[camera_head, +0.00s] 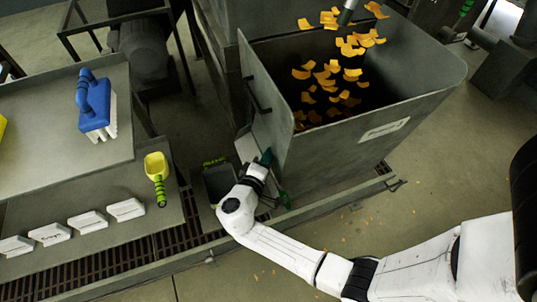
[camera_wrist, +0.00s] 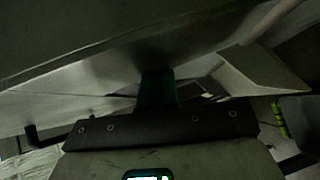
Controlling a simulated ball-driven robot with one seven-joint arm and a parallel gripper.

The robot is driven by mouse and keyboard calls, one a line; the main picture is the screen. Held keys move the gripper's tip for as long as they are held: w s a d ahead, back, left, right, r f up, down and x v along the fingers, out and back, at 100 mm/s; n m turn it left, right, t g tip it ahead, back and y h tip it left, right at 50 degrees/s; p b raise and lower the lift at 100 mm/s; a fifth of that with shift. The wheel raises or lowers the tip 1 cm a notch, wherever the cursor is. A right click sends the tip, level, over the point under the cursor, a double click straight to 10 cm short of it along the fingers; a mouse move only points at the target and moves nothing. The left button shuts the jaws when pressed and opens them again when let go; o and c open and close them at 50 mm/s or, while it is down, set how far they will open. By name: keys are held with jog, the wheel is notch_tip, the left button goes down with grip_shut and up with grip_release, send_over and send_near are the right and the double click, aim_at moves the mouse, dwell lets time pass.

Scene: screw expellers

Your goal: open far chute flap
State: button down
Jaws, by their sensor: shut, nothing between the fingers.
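My gripper (camera_head: 265,157) is low at the left side of a large grey hopper (camera_head: 340,150). Its teal fingers are shut and empty; they also show in the wrist view (camera_wrist: 157,88), pointing up under a grey edge. A pale slanted panel (camera_head: 245,147) sits by the hopper's lower left side, behind my wrist; a pale slanted surface (camera_wrist: 262,72) shows in the wrist view. I cannot tell which of these is the far chute flap, nor whether the fingers touch it. A black handle (camera_head: 257,97) is on the hopper's left wall.
Orange flakes (camera_head: 340,75) fall into the hopper. A dark bin (camera_head: 220,182) stands left of my wrist. A bench at left holds a blue brush (camera_head: 95,105), a yellow scoop (camera_head: 156,175) and several white blocks (camera_head: 88,222). A floor rail (camera_head: 345,205) runs in front.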

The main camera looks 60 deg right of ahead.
dwell(0.3)
jog(key=shift+s+d+r+m+y+p, duration=0.15)
jog(key=shift+s+d+m+y+p, duration=0.15)
jog(key=shift+s+d+m+y, duration=0.35)
jog(key=shift+d+m+y, duration=0.15)
jog(key=shift+d+y, duration=0.15)
jog(key=shift+w, duration=0.1)
